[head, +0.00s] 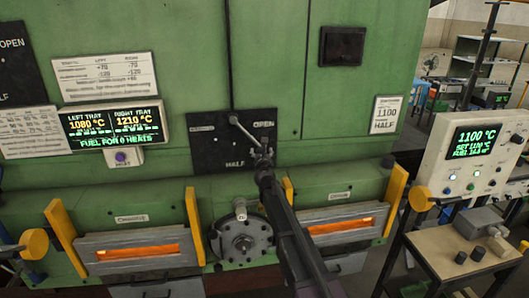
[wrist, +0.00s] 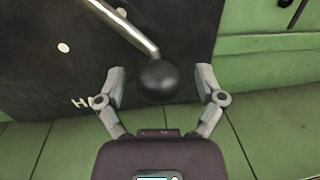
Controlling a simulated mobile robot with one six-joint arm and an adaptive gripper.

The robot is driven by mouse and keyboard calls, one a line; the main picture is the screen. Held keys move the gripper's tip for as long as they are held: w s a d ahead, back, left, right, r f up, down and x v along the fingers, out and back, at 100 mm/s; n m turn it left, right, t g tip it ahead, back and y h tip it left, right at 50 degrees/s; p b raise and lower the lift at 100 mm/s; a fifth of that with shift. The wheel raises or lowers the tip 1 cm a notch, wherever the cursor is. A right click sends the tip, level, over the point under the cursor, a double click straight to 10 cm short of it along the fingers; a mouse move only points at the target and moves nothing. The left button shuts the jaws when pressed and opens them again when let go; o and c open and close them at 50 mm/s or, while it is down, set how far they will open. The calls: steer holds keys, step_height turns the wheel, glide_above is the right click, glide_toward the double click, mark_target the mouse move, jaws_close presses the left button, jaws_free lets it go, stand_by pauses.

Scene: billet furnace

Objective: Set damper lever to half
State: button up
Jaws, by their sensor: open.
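The damper lever (head: 244,131) is a thin metal rod on a black plate (head: 205,146) marked OPEN at upper right and HALF at the bottom. It slants down to the right from its pivot, between the two marks. In the wrist view the rod (wrist: 125,25) ends in a black ball knob (wrist: 158,78). My gripper (wrist: 160,84) is open, with one finger on each side of the knob and visible gaps to both. In the head view my gripper (head: 262,155) is at the plate's lower right and hides the lever's end.
The green furnace front surrounds the plate. Below are two glowing slots (head: 138,252) with yellow side bars and a round dial (head: 243,240). A display box (head: 112,124) is at left. A control panel (head: 470,155) and a small table (head: 470,250) stand at right.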

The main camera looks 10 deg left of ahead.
steer(key=shift+w, duration=0.1)
jaws_close()
steer(key=shift+d, duration=0.1)
stand_by(0.3)
